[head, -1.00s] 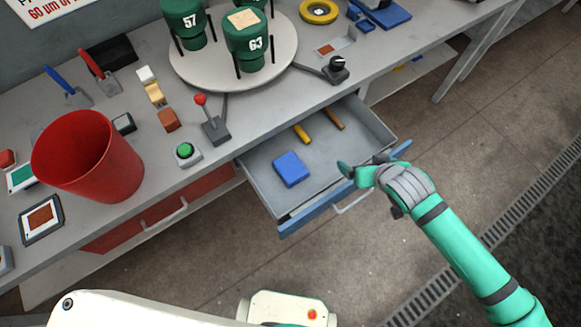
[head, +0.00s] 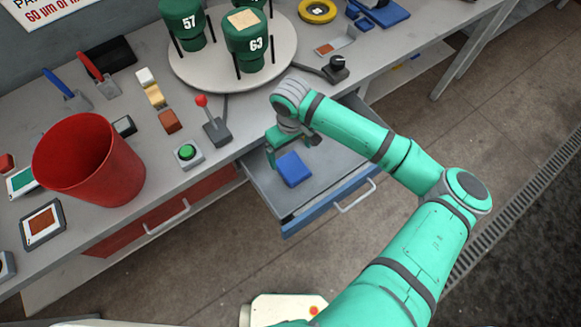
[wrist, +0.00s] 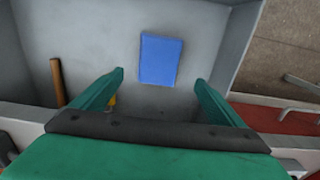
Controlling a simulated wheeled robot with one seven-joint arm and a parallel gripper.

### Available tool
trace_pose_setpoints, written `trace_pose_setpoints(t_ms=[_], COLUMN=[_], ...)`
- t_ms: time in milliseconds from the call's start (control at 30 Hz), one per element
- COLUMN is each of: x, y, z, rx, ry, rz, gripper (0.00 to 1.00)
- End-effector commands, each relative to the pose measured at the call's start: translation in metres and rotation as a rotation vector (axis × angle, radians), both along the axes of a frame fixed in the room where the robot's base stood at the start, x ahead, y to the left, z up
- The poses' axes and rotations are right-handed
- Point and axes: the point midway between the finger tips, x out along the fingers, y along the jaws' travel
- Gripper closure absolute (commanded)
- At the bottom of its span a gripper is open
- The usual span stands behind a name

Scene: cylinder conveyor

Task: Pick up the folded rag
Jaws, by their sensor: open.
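The folded rag, a flat blue rectangle (head: 293,169), lies on the floor of the open grey drawer (head: 328,180). It also shows in the wrist view, ahead of and between the fingers (wrist: 160,58). My gripper (head: 290,156) is over the drawer, just behind the rag in the head view. In the wrist view my gripper (wrist: 160,78) is open, with nothing between its fingers, and the rag appears apart from them.
A brown handle (wrist: 57,80) and a partly hidden yellow one (wrist: 112,100) lie in the drawer. Drawer walls surround the rag. On the bench stand a red bin (head: 88,160), a red-knobbed lever (head: 213,122), a green button (head: 187,153) and a turntable (head: 200,78) with green canisters.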

Motion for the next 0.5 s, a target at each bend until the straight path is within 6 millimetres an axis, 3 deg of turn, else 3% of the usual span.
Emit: trace_pose_setpoints(t_ms=[200, 500], x=[-0.001, -0.002], y=[-0.001, -0.005], z=[-0.032, -0.061], rx=[0.0, -0.001], ry=[0.001, -0.001], rz=[-0.002, -0.003], gripper=[0.08, 0.08])
